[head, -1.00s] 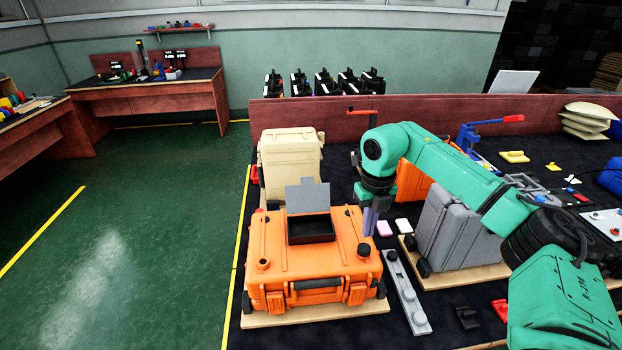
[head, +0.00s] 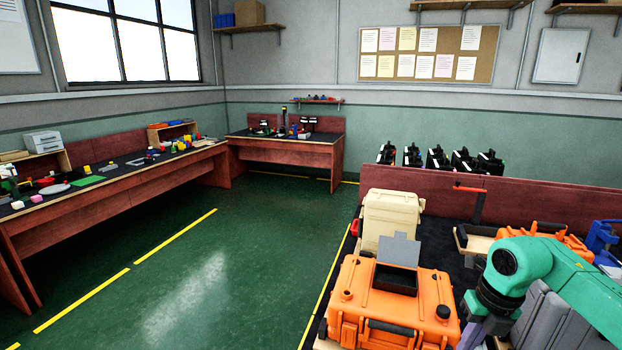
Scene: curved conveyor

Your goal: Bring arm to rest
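My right arm, green with a dark wrist, comes in from the right side. Its gripper (head: 468,340) points down at the bottom edge of the view, just right of the orange case (head: 385,302). Only the upper part of the purple-grey fingers shows and the tips are cut off, so I cannot tell whether it is open or shut, or whether it touches the case. The orange case has a small black bin with a raised grey lid (head: 399,249) on top. My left arm and gripper are not in view.
A beige case (head: 391,219) stands behind the orange one. A grey case (head: 541,318) and another orange case (head: 546,237) are near my arm. A low red panel (head: 520,199) edges the table. Green floor (head: 230,255) is open to the left, with workbenches beyond.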

